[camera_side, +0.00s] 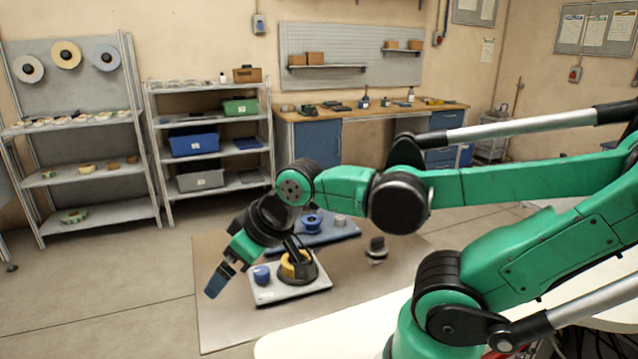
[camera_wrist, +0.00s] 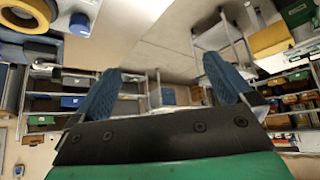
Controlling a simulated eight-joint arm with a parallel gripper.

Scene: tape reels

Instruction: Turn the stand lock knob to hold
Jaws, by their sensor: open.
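In the side view a white stand plate (camera_side: 290,291) lies on the mat and carries a yellow reel (camera_side: 291,269) around a dark hub. A short blue knob (camera_side: 261,275) stands at the plate's left corner; its turn position is too small to read. My gripper (camera_side: 214,284) is left of the plate, pointing down and left, apart from the knob. In the wrist view my gripper (camera_wrist: 162,88) has its blue fingers spread with nothing between them. A blue round piece (camera_wrist: 79,24), possibly the knob, shows at the upper left beside a yellow ring (camera_wrist: 43,9).
Behind the plate lies a blue tray (camera_side: 318,238) with a blue spool (camera_side: 312,223) and a grey cylinder (camera_side: 340,221). A dark post on a round base (camera_side: 376,250) stands to the right. Shelves (camera_side: 210,150) and a workbench (camera_side: 372,113) line the back. The mat's front left is clear.

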